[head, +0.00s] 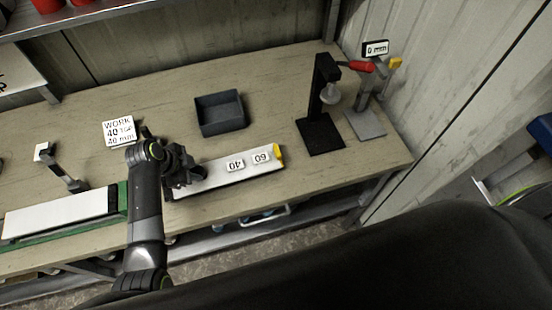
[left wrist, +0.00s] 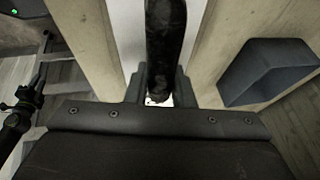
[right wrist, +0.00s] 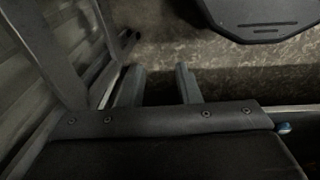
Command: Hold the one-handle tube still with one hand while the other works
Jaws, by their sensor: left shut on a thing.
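A white board-like piece (head: 210,180) with a yellow end (head: 279,153) and labels reading 40 and 60 lies along the front of the bench. My left gripper (head: 188,175) is over its left end. In the left wrist view my left gripper (left wrist: 159,92) is shut on a dark upright handle (left wrist: 165,40), with a white surface below it. The gripper hides the handle's foot in the head view. A white long piece (head: 60,213) rests in a green cradle (head: 122,198) at the left. My right gripper (right wrist: 160,88) is open and empty, away from the bench.
A dark open bin (head: 220,115) stands behind the white piece. A black stand (head: 322,135) and a grey stand with a red handle (head: 361,67) are at the right. A sign reading WORK 40 (head: 119,131) is behind my left arm. Bare bench lies between the bin and stands.

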